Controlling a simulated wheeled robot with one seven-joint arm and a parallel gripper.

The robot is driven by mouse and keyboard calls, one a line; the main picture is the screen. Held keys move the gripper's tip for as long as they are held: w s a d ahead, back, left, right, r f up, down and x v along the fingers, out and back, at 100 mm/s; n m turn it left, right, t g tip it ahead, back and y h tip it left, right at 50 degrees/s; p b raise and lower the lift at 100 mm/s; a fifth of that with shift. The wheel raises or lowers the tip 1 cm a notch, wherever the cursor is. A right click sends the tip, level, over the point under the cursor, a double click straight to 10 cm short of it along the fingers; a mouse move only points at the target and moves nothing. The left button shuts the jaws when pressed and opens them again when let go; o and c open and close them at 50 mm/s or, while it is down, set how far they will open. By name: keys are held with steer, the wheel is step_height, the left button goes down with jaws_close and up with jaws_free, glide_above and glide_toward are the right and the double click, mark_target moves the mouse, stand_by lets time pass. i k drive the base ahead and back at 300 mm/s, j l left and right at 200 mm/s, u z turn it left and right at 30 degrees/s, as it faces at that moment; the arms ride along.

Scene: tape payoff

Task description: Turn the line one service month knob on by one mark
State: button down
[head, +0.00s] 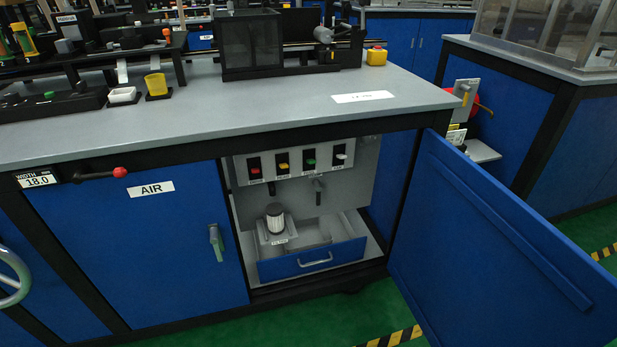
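I cannot make out a knob marked as the service month knob. Inside the open cabinet of the grey-topped bench, a light panel (300,188) carries a row of black plates with a red knob (255,171), a yellow knob (283,166), a green knob (311,162) and a white knob (341,156). Their small labels are too small to read. A ribbed light cylinder with a dark top (275,218) stands in a pulled-out blue-fronted drawer (312,261). My gripper is not in view.
The open blue door (490,240) stands out to the right. The closed door marked AIR (150,240) has a grey handle (215,242). A red-tipped lever (120,172) sits beside the WIDTH 18.0 display (40,180). Green floor (330,315) lies in front.

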mark_target(368, 140)
steer(key=i+j, duration=0.15)
steer(key=i, duration=0.25)
steer(key=i+j+z, duration=0.1)
steer(key=i, duration=0.35)
